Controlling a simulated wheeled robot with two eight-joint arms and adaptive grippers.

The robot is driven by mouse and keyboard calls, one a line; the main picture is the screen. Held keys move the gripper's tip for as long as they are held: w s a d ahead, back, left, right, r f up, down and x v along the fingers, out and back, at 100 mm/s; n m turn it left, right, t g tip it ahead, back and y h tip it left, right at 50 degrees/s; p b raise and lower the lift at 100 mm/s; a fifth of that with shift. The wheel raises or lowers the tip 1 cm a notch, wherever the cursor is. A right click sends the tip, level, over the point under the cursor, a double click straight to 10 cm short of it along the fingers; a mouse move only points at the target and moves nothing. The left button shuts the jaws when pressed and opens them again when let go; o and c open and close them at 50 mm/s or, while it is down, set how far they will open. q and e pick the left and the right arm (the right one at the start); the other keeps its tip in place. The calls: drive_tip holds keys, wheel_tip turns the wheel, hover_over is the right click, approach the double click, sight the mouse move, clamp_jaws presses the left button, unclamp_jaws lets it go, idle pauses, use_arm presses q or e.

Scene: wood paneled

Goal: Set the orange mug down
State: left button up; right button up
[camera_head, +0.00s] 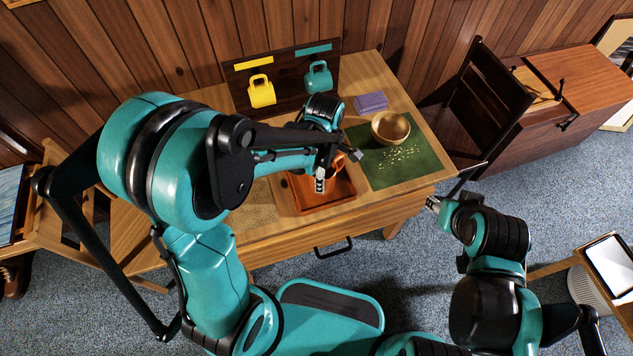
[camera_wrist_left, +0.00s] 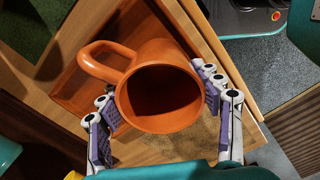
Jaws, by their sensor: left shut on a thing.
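The orange mug (camera_wrist_left: 160,97) is between the fingers of my left gripper (camera_wrist_left: 155,86), which is shut on it. In the left wrist view its open mouth faces the camera and its handle points to the upper left. In the head view my left gripper (camera_head: 326,172) and the mug are over the orange-brown tray (camera_head: 327,207) on the desk; the arm hides much of the mug. I cannot tell whether the mug touches the tray. My right gripper (camera_head: 458,186) is off the desk's right side, empty, and its fingers look spread.
A wooden bowl (camera_head: 390,127) stands on a green mat (camera_head: 405,172) right of the tray, with scattered bits. A purple folded cloth (camera_head: 370,102) lies behind.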

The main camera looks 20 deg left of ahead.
use_arm(q)
drive_tip(key=shift+a+f, duration=0.55)
drive_tip(key=shift+a, duration=0.3)
drive_tip(key=shift+f+b, duration=1.15)
drive_tip(key=shift+f, duration=0.8)
drive_tip(key=shift+f, duration=0.1)
drive_tip(key=o, duration=1.4)
